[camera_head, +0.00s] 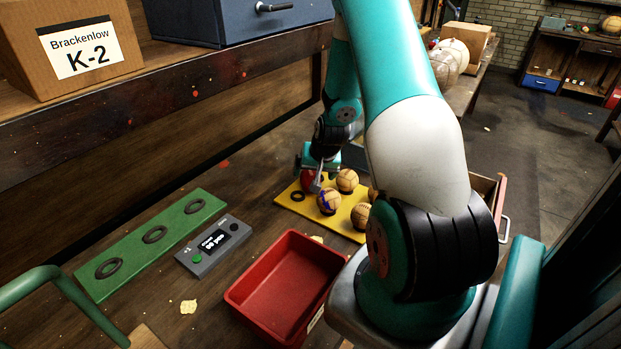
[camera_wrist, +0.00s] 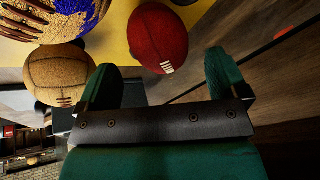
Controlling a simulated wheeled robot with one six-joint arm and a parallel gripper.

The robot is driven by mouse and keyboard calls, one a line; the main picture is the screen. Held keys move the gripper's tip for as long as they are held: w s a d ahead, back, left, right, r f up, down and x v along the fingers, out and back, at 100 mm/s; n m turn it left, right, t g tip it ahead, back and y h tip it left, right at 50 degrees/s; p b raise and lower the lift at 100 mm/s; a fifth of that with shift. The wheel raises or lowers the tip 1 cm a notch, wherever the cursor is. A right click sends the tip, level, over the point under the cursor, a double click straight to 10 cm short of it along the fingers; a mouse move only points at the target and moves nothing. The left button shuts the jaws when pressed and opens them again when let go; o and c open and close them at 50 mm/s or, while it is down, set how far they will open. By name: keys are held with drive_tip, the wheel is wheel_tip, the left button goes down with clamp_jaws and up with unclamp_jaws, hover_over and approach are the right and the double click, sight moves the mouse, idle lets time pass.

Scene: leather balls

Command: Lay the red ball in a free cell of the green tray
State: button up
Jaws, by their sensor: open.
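The red ball (camera_head: 308,180) sits at the back of the yellow tray (camera_head: 290,203), partly hidden by my gripper in the head view. In the wrist view the red ball (camera_wrist: 158,38) lies just beyond the open fingers, apart from them. My gripper (camera_head: 317,177) is over the back of the yellow tray; its fingers (camera_wrist: 165,82) are spread with nothing between them. The green tray (camera_head: 128,257) lies to the left, with three dark ring cells, all empty.
Tan balls (camera_head: 347,180) and a blue-marked ball (camera_head: 329,201) sit beside the red ball. A grey display box (camera_head: 213,246) and a red bin (camera_head: 252,288) stand between the trays. A shelf edge (camera_head: 160,92) runs above the bench at the back left.

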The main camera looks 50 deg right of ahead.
sight(313, 174)
drive_tip(key=shift+a+p+x, duration=0.1)
drive_tip(key=shift+p+x, duration=0.05)
drive_tip(key=shift+x, duration=0.65)
drive_tip(key=shift+a+p+x, duration=0.15)
drive_tip(key=shift+x, duration=0.65)
drive_tip(key=c, duration=1.1)
drive_tip(key=shift+d+r, duration=0.1)
wheel_tip(313, 174, up, 20)
drive_tip(key=b, duration=0.2)
drive_tip(key=shift+b, duration=0.4)
